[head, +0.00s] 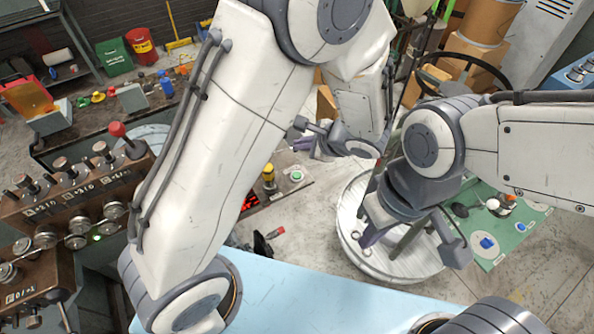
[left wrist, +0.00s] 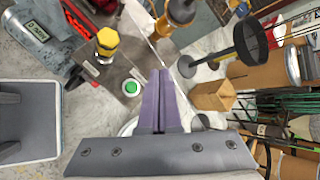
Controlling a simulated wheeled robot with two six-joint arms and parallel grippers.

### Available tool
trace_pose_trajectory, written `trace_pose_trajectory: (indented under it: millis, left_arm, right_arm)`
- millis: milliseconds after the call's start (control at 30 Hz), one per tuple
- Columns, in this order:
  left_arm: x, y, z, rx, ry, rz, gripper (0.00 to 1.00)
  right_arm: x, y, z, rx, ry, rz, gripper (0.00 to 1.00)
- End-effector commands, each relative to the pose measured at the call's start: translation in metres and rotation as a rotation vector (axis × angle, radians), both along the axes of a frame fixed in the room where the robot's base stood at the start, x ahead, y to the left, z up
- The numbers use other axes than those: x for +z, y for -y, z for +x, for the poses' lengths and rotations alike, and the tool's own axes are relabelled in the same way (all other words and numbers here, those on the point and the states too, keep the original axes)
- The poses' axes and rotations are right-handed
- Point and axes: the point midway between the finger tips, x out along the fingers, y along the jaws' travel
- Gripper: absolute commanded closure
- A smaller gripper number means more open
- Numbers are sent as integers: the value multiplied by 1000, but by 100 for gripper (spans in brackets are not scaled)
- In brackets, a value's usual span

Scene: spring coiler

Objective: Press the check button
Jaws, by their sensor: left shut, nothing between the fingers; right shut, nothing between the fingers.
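My left gripper (head: 312,147) is just beyond and right of the button in the head view. Its purple fingers (left wrist: 161,72) are shut and empty, to the right of the button in the left wrist view, apart from it in the picture. The height gap cannot be told. My right gripper (head: 372,238) is shut and empty over a round white tub.
A yellow-topped knob (head: 268,175) stands left of the green button, also in the left wrist view (left wrist: 106,40). The white tub (head: 350,215) and a green mat (head: 525,225) lie right. A lever console (head: 75,190) stands left.

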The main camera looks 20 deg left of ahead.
Motion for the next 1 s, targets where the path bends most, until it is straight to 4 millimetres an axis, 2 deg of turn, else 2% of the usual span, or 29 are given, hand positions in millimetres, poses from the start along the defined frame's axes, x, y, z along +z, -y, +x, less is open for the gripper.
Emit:
trace_pose_trajectory:
  millis: [267,467,800,1000]
  left_arm:
    - [-8,0,0,1,-1,0,100]
    - [-29,0,-1,-1,-1,-1,100]
    - [-79,0,0,1,0,-2,100]
    - [-89,0,0,1,0,-2,100]
  right_arm:
    - [-6,0,0,0,0,0,100]
    - [-21,0,0,0,0,0,100]
    - [-59,0,0,-7,-1,0,100]
    - [-69,0,0,-9,-1,0,100]
